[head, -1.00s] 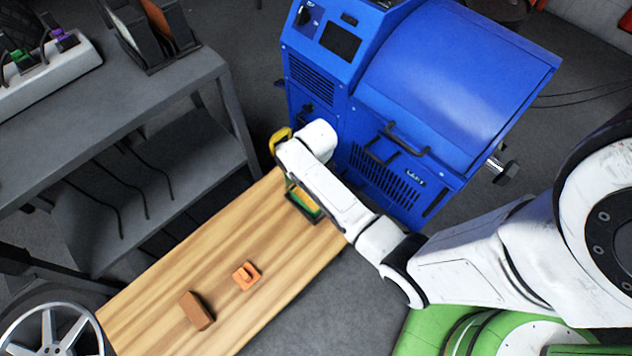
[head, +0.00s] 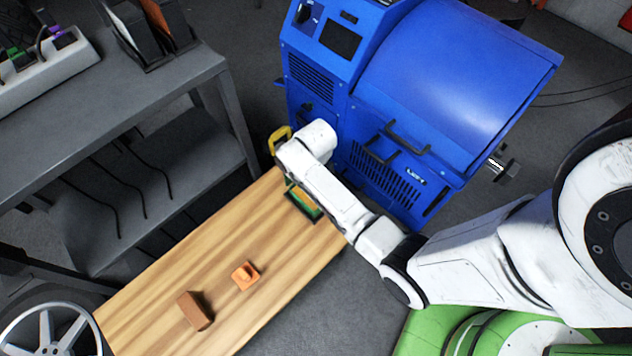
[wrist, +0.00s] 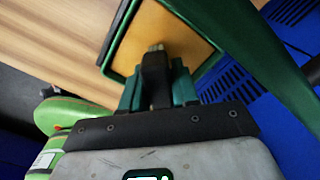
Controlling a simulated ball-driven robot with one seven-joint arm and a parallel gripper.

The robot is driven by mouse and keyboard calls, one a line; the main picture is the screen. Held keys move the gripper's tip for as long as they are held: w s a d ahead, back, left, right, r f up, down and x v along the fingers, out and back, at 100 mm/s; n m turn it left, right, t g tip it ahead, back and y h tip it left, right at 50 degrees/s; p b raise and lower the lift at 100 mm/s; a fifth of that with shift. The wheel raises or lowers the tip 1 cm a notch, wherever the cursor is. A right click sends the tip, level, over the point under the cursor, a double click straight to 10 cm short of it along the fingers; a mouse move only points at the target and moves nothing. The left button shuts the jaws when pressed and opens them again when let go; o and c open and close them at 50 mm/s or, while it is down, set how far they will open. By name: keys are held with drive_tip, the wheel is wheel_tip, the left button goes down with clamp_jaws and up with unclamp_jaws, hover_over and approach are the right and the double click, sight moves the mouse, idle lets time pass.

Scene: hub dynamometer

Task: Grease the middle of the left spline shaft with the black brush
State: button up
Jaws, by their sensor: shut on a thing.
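In the wrist view my gripper (wrist: 157,85) is shut on a dark piece (wrist: 155,68) with a small pale tip, which looks like the black brush. Its tip shows over the orange-yellow inside of a green-rimmed tray (wrist: 195,30); I cannot tell whether it touches. In the head view the tray (head: 304,204) lies at the far end of the wooden bench, and my wrist hides the jaws and brush. A metal shaft stub (head: 495,164) sticks out of the blue machine's right side. I cannot tell whether it is a spline shaft, and I make out no left one.
The wooden bench (head: 215,245) carries an orange block (head: 245,275) and a brown block (head: 195,310). The blue machine (head: 440,85) stands behind my arm. A grey shelf table (head: 150,105) is at left, a spoked wheel (head: 55,332) at lower left. The middle of the bench is clear.

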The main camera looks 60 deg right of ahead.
drive_tip(key=shift+f, duration=0.55)
idle(1.9)
wheel_tip(320, 180, up, 7)
drive_tip(key=p, duration=0.7)
drive_tip(key=shift+p, duration=0.35)
drive_tip(key=shift+r, duration=0.1)
idle(0.6)
